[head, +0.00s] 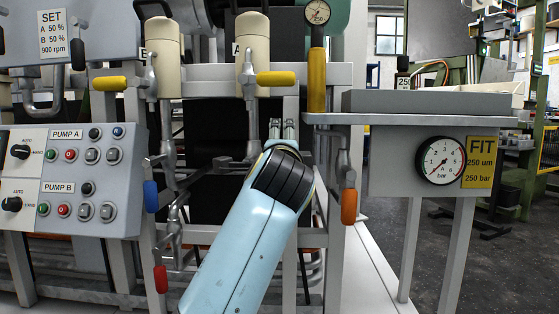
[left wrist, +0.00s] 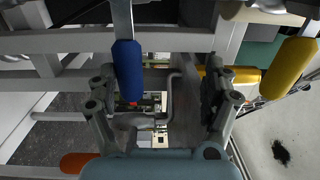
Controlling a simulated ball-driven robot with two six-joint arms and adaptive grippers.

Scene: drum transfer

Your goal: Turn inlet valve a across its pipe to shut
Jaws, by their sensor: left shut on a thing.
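My left arm (head: 245,225) rises from the bottom of the head view to the frame under the pipe marked A. Its wrist hides most of my left gripper and what it holds. In the left wrist view a blue valve handle (left wrist: 128,72) on a grey lever comes down between the two fingers of my left gripper (left wrist: 160,105), close against the left one. My left gripper is shut on it, though the exact contact is not clear. Another blue handle (head: 151,195) hangs upright further left. My right gripper is not in view.
Yellow handles (head: 277,78) (head: 110,83) stick out sideways above. An orange handle (head: 348,205) hangs to the right, a red handle (head: 160,278) low left. The pump panel (head: 125,205) stands left, a gauge (head: 440,160) right. Frame posts and pipes crowd the space around the wrist.

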